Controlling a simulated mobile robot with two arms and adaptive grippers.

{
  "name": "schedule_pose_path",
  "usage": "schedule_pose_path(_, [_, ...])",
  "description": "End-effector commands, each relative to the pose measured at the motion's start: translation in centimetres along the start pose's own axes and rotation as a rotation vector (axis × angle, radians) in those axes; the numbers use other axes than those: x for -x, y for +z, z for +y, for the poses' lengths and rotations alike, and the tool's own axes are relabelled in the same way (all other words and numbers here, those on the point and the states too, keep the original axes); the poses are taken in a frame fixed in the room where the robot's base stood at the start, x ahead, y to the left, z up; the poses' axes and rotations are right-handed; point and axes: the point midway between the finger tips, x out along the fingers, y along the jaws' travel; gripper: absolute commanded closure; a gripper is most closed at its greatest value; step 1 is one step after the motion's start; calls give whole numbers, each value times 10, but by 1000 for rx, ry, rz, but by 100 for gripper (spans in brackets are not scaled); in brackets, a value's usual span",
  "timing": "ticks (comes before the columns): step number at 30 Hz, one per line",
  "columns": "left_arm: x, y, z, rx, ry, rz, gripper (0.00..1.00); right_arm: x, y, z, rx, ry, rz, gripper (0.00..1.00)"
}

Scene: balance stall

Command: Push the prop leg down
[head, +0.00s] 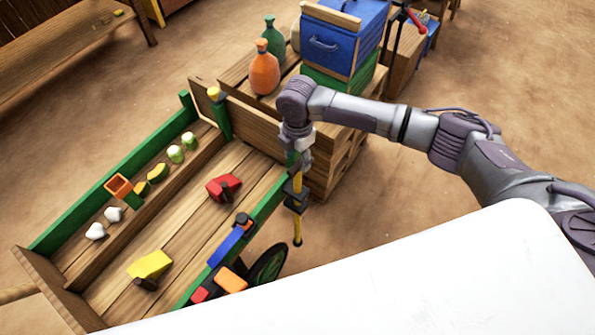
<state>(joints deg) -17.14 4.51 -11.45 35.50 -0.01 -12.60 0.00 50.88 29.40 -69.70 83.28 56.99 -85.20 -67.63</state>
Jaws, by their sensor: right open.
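The prop leg (297,227) is a yellow rod with black fittings at the near right corner of the wooden cart (185,235). It hangs beside the cart's green side rail and looks upright. My right gripper (298,166) is open, pointing down right over the top of the leg. I cannot tell whether it touches the leg. The leg's lower tip shows clear of the cart; whether it meets the ground is unclear. My left gripper is out of view.
A dark wheel (268,265) is near the leg. Wooden crates with an orange bottle (264,70) and a blue box (338,38) stand behind my right arm.

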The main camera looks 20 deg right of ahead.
Motion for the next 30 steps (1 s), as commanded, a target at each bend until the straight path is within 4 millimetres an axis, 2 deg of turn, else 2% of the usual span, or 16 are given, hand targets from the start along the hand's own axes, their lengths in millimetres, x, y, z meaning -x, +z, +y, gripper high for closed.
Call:
schedule_pose_path(3, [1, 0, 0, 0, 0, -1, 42, -27, 0, -1, -2, -3, 0, 48])
schedule_pose_path(10, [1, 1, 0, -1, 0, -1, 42, -65, -1, 0, -2, -1, 1, 48])
schedule_pose_path(15, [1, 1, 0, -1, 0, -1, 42, -77, 0, 0, -2, 1, 0, 48])
schedule_pose_path(24, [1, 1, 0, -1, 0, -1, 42, -79, 0, 0, -2, 1, 0, 48])
schedule_pose_path(26, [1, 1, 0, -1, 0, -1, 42, -79, 0, 0, -2, 1, 0, 57])
schedule_pose_path(30, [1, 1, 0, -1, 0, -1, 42, -79, 0, 0, -2, 1, 0, 80])
